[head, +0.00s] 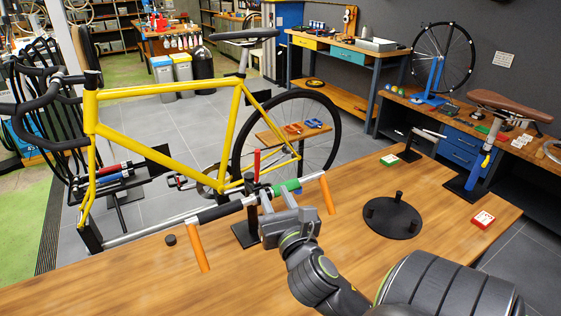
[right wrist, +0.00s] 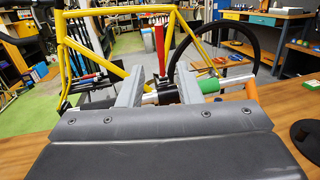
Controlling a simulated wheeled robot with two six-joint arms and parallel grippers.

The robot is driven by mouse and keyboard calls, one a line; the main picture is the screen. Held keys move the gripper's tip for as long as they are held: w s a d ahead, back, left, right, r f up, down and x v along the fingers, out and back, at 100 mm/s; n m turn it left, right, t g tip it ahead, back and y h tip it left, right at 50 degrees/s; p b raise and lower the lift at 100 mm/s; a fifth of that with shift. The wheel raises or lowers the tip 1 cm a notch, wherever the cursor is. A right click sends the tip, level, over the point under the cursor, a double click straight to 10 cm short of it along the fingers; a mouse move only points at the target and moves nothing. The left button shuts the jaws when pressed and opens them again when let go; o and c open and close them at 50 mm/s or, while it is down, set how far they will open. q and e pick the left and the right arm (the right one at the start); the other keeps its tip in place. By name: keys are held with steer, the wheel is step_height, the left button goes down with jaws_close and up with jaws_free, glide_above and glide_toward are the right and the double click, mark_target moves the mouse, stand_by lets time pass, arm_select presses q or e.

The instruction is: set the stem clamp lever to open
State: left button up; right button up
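My right gripper (head: 277,198) is at the bar on the near wooden bench, below and right of an upright red lever (head: 257,163). In the right wrist view its two fingers stand apart, so the gripper (right wrist: 159,88) is open. The red lever (right wrist: 159,50) shows upright between them, above a black clamp body (right wrist: 165,92). I cannot tell whether the fingers touch the clamp. The bar has a black sleeve (head: 220,211), a green sleeve (head: 287,186) and orange handles (head: 198,247) at its sides. My left gripper is not in view.
The wooden bench (head: 130,280) also holds a round black base with pegs (head: 392,217), a small red box (head: 483,219) and a post with a brown saddle (head: 510,105). A yellow bicycle frame (head: 160,150) stands behind the bar. The bench's front left is mostly clear.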

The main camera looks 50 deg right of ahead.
steer(key=shift+p+v, duration=0.55)
steer(key=shift+v, duration=0.9)
steer(key=shift+f, duration=0.1)
